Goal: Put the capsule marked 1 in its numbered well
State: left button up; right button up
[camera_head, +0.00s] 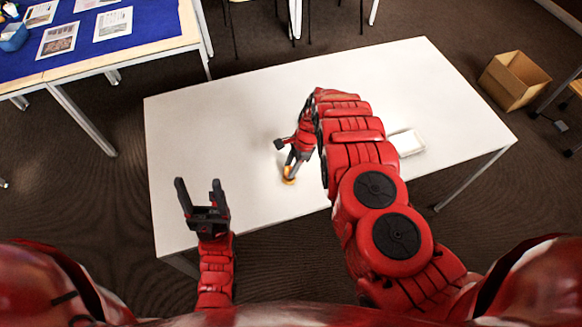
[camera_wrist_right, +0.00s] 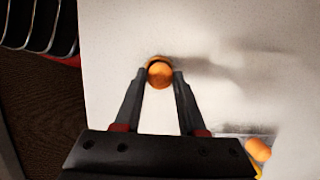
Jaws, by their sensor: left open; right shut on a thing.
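An orange capsule (camera_head: 288,180) is between the fingertips of my right gripper (camera_head: 291,168), near the front middle of the white table. In the right wrist view the capsule (camera_wrist_right: 159,74) shows its rounded end between the two fingers, which are shut on it. No number can be read on it. Whether it touches the table is hard to tell. My left gripper (camera_head: 201,194) is open and empty, above the table's front left part. Numbered wells cannot be made out; my right arm covers part of the table.
A second orange piece (camera_wrist_right: 258,149) lies at the lower right of the right wrist view, beside a dark grey strip. A shallow white tray (camera_head: 409,143) sits on the table (camera_head: 240,110) right of my right arm. The table's left and back are clear.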

jog(key=shift+r+p, duration=1.2)
jog(key=shift+r, duration=1.5)
